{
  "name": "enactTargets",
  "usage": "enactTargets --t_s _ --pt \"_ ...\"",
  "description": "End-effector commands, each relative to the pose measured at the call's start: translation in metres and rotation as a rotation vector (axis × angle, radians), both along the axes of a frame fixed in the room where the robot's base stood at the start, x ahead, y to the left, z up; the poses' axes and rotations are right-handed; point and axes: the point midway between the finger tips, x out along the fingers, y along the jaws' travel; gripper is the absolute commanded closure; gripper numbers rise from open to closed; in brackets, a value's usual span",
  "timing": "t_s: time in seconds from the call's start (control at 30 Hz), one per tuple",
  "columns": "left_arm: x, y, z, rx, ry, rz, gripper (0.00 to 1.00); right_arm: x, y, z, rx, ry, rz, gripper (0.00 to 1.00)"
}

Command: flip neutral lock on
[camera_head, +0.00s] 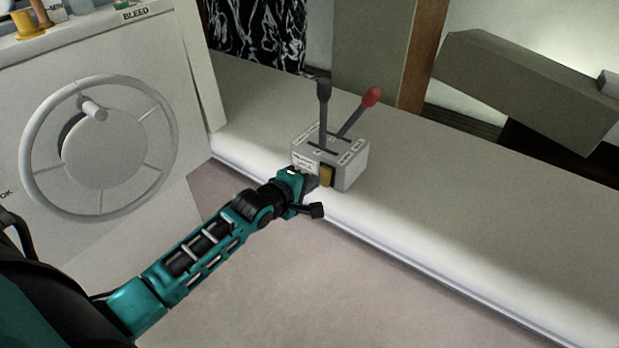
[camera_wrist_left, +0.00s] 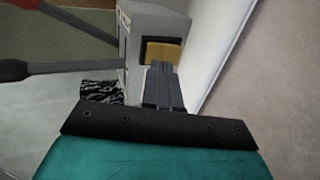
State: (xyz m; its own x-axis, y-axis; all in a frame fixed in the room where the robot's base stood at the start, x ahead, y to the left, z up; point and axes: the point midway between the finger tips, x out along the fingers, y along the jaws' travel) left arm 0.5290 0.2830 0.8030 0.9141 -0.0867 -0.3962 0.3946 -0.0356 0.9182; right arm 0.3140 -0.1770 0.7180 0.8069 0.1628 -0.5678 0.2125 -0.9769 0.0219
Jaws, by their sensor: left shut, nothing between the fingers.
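The grey control box (camera_head: 345,163) stands on the white ledge near its front edge, with a black-knobbed lever (camera_head: 324,105) and a red-knobbed lever (camera_head: 358,112) rising from its top. A brass-coloured flap (camera_head: 326,176), which looks like the neutral lock, sits in a dark recess in the box's front face. It also shows in the left wrist view (camera_wrist_left: 166,54). My left gripper (camera_head: 318,181) is shut and empty, its fingertips right at the flap. I cannot tell whether they touch it. In the left wrist view the closed fingers (camera_wrist_left: 161,84) cover the flap's lower part. My right gripper is not in view.
A white panel with a grey handwheel (camera_head: 98,148) stands at the left. The white ledge (camera_head: 480,230) is clear to the right of the box. A wooden post (camera_head: 421,55) and a tilted grey-brown block (camera_head: 525,85) are behind it.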

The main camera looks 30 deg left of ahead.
Motion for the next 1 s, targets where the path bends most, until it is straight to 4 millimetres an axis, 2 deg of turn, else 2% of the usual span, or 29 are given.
enactTargets --t_s 0.03,0.2,0.43,0.6,1.0 --pt "-0.013 0.0 0.006 -0.004 0.003 0.0 1.0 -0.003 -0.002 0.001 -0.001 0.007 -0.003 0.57" --pt "-0.046 0.003 0.021 -0.002 0.007 0.0 1.0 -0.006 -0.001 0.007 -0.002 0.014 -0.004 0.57" --pt "-0.078 0.006 0.036 -0.001 0.01 0.0 1.0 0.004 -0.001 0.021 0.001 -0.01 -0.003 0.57" --pt "-0.088 0.008 0.041 0.0 0.009 -0.001 1.0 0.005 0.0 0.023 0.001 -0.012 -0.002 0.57" --pt "-0.089 0.007 0.041 -0.001 0.009 -0.001 1.0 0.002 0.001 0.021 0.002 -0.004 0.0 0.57"
